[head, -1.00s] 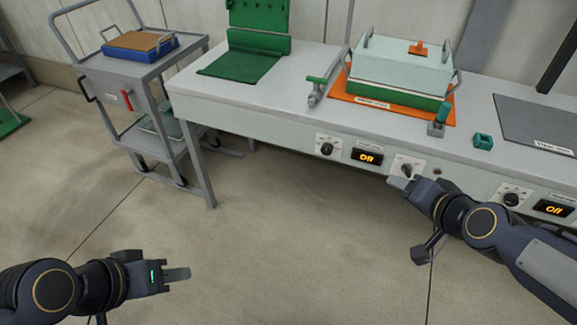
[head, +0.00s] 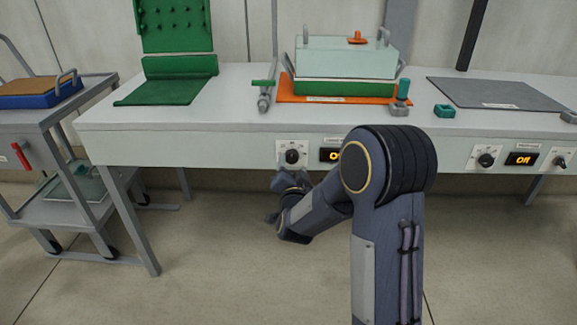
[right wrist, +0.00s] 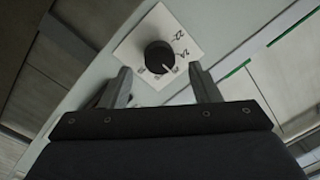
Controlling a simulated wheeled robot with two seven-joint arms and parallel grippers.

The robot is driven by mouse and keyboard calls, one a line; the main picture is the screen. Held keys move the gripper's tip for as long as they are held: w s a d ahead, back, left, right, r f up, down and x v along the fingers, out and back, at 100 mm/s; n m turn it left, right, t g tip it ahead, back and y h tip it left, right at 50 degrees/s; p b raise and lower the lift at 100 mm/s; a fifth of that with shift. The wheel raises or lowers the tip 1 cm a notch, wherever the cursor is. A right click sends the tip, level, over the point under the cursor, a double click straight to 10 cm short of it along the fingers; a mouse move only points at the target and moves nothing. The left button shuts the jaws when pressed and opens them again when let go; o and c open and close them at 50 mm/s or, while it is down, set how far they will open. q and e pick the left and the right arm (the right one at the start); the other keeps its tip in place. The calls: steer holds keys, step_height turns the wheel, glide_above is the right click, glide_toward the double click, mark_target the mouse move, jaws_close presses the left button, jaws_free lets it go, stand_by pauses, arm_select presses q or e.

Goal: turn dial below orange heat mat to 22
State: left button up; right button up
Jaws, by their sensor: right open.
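The orange heat mat (head: 286,92) lies on the bench under a pale green-based box (head: 345,62). Below it, on the bench front, a black dial (head: 291,155) sits on a white plate, beside an orange-lit display (head: 328,155) partly hidden by my right arm. My right gripper (head: 289,181) is just below the dial. In the right wrist view the open fingers (right wrist: 163,84) stand either side of and short of the dial (right wrist: 158,56), apart from it. Numbers 22 and 24 show on its plate; its pale pointer is turned towards smaller marks, away from 22. My left gripper is out of view.
A second dial (head: 486,160) and a display reading Off (head: 521,159) are further right, below a grey mat (head: 500,94). A trolley (head: 88,120) stands left of the bench. The floor in front is clear.

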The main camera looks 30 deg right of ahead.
mark_target(292, 157)
steer(key=shift+x, duration=1.5)
steer(key=c, duration=1)
